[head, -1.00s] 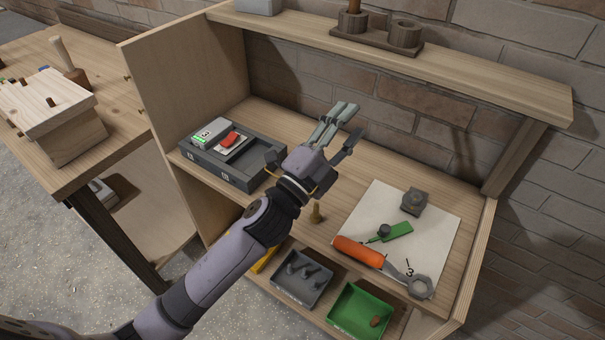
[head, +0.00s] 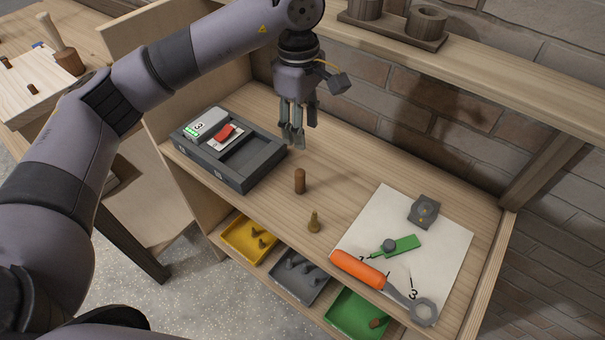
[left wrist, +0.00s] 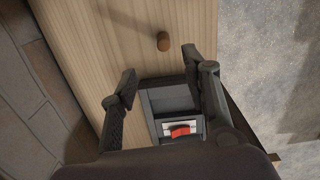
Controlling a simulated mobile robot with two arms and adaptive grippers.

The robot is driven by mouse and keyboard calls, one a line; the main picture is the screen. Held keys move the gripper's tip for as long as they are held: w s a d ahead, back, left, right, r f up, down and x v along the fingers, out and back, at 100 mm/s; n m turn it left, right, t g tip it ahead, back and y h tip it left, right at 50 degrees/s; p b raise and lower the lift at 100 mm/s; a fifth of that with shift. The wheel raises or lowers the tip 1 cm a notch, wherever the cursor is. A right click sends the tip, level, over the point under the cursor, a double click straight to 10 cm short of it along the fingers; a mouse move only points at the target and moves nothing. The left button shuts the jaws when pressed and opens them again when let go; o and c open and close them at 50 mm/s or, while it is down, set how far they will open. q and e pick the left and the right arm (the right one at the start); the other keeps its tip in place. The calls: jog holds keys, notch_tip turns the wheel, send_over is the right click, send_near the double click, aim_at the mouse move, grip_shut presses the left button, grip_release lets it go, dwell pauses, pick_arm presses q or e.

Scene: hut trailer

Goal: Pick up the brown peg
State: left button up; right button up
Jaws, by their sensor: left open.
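The brown peg (head: 300,181) stands upright on the wooden shelf, between the dark grey tray and a small brass piece. In the left wrist view the peg (left wrist: 163,41) shows beyond the fingertips, near the shelf's edge. My left gripper (head: 298,138) points down above the shelf, behind the peg and apart from it. Its fingers are spread and empty; they also show in the left wrist view (left wrist: 159,67). My right gripper is in neither view.
The dark grey tray (head: 235,180) with a red switch (head: 224,132) stands left of the peg. The brass piece (head: 314,222) stands in front. A white sheet (head: 450,243) with an orange-handled wrench (head: 358,269) lies right. Yellow (head: 236,247), grey (head: 285,290) and green (head: 342,325) bins sit below.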

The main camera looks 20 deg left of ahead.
aim_at(300, 172)
pick_arm(q)
jog(key=shift+y, duration=0.3)
jog(key=f+p, duration=0.1)
jog(key=f, duration=0.2)
jog(key=f+p, duration=0.1)
jog(key=f, duration=0.3)
jog(key=a+f+p, duration=0.1)
jog(key=f, duration=0.3)
jog(key=shift+f+p, duration=0.15)
jog(key=shift+p, duration=0.15)
jog(key=f+p, duration=0.1)
jog(key=f, duration=0.1)
jog(key=f+p, duration=0.1)
jog(key=f, duration=0.1)
jog(key=shift+s+d+f, duration=0.15)
jog(key=shift+d+f, duration=0.05)
jog(key=shift+f, duration=0.05)
jog(key=shift+f+p, duration=0.3)
jog(key=shift+f, duration=0.2)
jog(key=c, duration=1)
